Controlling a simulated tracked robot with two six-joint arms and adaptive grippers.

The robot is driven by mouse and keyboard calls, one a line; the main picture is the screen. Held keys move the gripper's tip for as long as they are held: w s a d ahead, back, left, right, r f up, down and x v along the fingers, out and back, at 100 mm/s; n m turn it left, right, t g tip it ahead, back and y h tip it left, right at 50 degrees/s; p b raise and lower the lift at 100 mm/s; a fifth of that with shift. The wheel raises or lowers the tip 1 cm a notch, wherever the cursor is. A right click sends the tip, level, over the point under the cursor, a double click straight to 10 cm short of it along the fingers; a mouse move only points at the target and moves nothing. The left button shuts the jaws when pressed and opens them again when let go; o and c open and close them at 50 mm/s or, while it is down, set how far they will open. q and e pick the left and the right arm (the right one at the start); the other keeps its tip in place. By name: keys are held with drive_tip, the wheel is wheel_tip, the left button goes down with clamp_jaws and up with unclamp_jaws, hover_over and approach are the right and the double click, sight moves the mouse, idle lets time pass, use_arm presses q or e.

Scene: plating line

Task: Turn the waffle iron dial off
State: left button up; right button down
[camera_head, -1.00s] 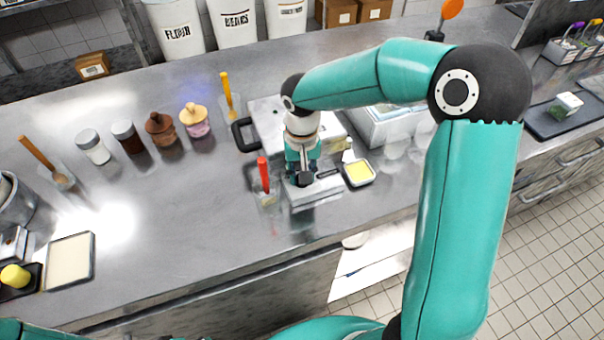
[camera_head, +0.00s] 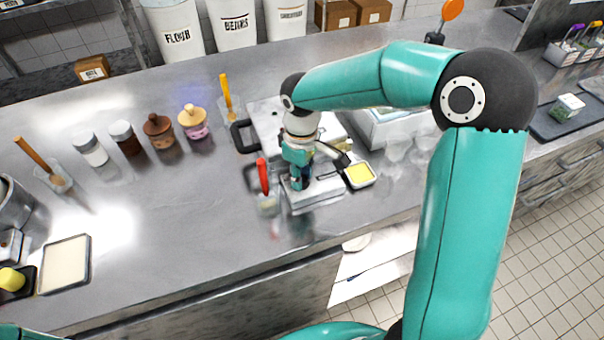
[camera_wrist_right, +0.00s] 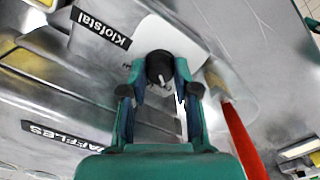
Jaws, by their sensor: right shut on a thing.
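The waffle iron (camera_head: 266,118) is a pale metal appliance near the middle of the counter, with a black handle (camera_head: 241,136) on its left. My right gripper (camera_head: 299,184) points down at the iron's front part and hides the dial in the head view. In the right wrist view, the dial (camera_wrist_right: 159,68) is a round black knob with a small light mark. The right gripper's fingers (camera_wrist_right: 160,72) are shut on it from both sides. The mark's setting is too small to read. My left gripper is out of view.
A red-handled tool (camera_head: 262,177) stands in a clear holder close left of the right gripper. A small dish with yellow contents (camera_head: 359,175) sits close on the right. Several jars stand farther left.

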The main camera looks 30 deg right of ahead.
drive_tip(key=shift+n, duration=0.7)
drive_tip(key=c, duration=0.9)
unclamp_jaws()
drive_tip(key=shift+o, duration=0.2)
drive_tip(key=shift+r, duration=0.15)
wheel_tip(320, 180, up, 12)
drive_tip(key=shift+f, duration=0.2)
